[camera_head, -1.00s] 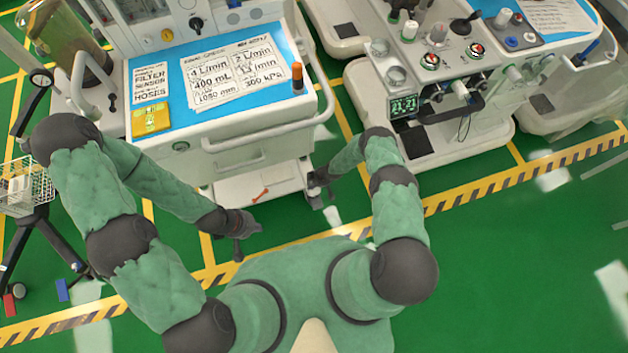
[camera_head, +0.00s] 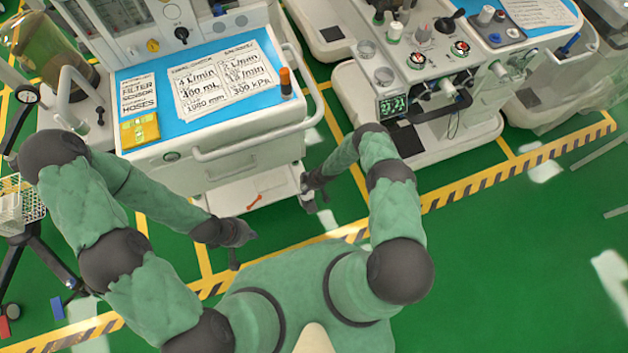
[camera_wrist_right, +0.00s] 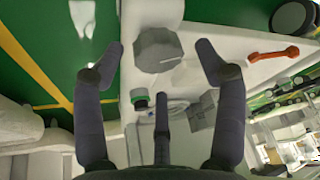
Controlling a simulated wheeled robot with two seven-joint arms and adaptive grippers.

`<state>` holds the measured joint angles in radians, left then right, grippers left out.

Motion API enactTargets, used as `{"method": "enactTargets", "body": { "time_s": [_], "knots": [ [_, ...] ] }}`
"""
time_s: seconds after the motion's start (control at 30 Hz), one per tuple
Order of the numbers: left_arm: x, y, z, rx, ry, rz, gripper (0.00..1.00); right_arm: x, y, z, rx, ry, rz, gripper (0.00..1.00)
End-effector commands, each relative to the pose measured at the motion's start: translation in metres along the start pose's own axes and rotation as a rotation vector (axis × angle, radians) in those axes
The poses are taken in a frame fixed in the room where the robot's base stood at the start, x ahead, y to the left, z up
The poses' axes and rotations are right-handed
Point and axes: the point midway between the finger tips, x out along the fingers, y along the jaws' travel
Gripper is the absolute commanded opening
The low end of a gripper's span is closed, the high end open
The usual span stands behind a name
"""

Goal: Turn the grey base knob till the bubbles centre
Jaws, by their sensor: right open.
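The grey base knob (camera_wrist_right: 158,49) is a faceted grey cap in the right wrist view, over the edge of a white base shelf (camera_wrist_right: 240,80). My right gripper (camera_wrist_right: 160,50) is open, with one finger on each side of the knob and visible gaps between. In the head view my right gripper (camera_head: 311,195) is at the right end of the cart's low shelf (camera_head: 235,192), and the knob is hidden or too small to tell. I cannot make out the bubbles. My left gripper (camera_head: 235,248) hangs over the green floor in front of the cart; its jaws are unclear.
A red-orange tool (camera_head: 254,201) lies on the low shelf; the right wrist view shows it too (camera_wrist_right: 274,54). The cart's push handle (camera_head: 250,140) is above. A second cart (camera_head: 425,105) stands to the right. A wire basket stand (camera_head: 22,205) is at left.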

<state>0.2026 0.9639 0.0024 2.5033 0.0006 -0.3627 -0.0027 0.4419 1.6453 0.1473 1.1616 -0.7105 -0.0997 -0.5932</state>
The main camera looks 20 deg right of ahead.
Motion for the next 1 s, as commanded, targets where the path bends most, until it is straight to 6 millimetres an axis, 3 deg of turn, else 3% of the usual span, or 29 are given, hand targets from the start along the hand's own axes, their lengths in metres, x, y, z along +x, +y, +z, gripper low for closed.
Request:
{"method": "enactTargets", "body": {
  "time_s": [1.0],
  "knots": [
    [0.000,0.000,0.000,0.000,0.000,0.000,0.00,-0.097,-0.002,-0.001,-0.002,0.000,-0.002,0.72]
  ]
}}
